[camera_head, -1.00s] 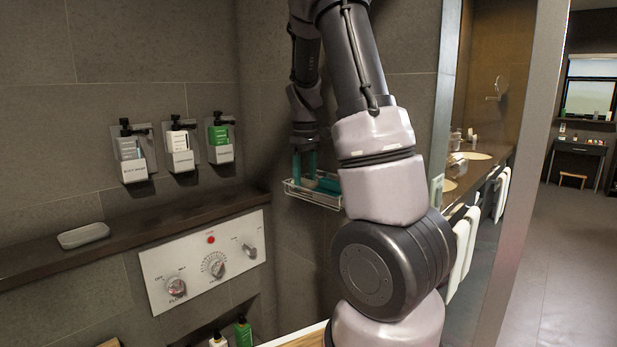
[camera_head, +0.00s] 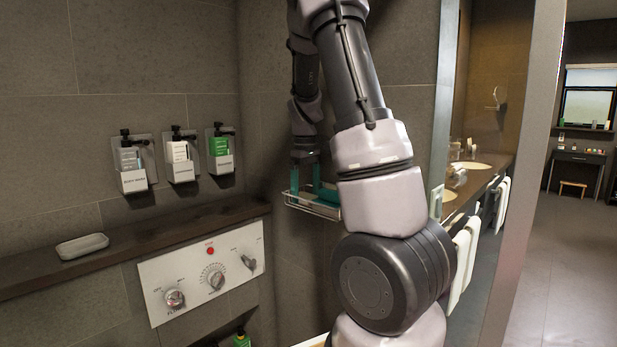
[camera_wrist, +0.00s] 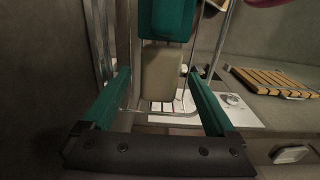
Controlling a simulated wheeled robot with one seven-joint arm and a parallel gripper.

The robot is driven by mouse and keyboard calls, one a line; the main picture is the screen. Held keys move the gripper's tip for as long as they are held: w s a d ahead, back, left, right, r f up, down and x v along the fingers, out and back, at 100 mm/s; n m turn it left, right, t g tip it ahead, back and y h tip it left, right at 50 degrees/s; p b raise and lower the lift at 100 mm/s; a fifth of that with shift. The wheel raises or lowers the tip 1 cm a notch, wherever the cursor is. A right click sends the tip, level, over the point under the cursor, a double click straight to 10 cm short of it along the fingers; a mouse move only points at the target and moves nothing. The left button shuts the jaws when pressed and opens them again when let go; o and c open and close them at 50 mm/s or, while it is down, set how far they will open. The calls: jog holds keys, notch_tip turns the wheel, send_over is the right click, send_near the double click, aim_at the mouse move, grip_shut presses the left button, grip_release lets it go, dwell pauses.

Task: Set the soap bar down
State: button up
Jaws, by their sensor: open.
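The soap bar (camera_wrist: 161,76) is a beige block in the wire rack (camera_wrist: 131,104), seen in the wrist view between my teal fingers. My gripper (camera_wrist: 158,76) is open, with a visible gap on each side of the bar. A teal block (camera_wrist: 167,20) sits right beyond the bar. In the head view, my gripper (camera_head: 306,178) points down into the wall-mounted rack (camera_head: 313,209) in the corner. The soap bar cannot be made out there, and my arm hides the rack's right end.
Three dispensers (camera_head: 133,180) hang on the left wall above a dark ledge with a soap dish (camera_head: 82,246). A control panel (camera_head: 205,279) is below the ledge. A slatted wooden piece (camera_wrist: 268,80) shows at right in the wrist view.

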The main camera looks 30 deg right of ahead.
aim_at(306, 195)
notch_tip(306, 195, up, 11)
jog(key=s+a+r+m+t+y, duration=0.1)
jog(key=s+a+r+m+t, duration=0.1)
jog(key=s+a, duration=0.4)
jog(key=s+a+r+m+t+y, duration=0.1)
jog(key=s+a+r+m+t, duration=0.2)
jog(key=s, duration=1)
jog(key=shift+s+a+r+m+t, duration=0.15)
jog(key=shift+s+a+m+t, duration=0.2)
jog(key=shift+a+m+t, duration=1.15)
jog(key=shift+a+g, duration=0.4)
jog(key=shift+a, duration=0.3)
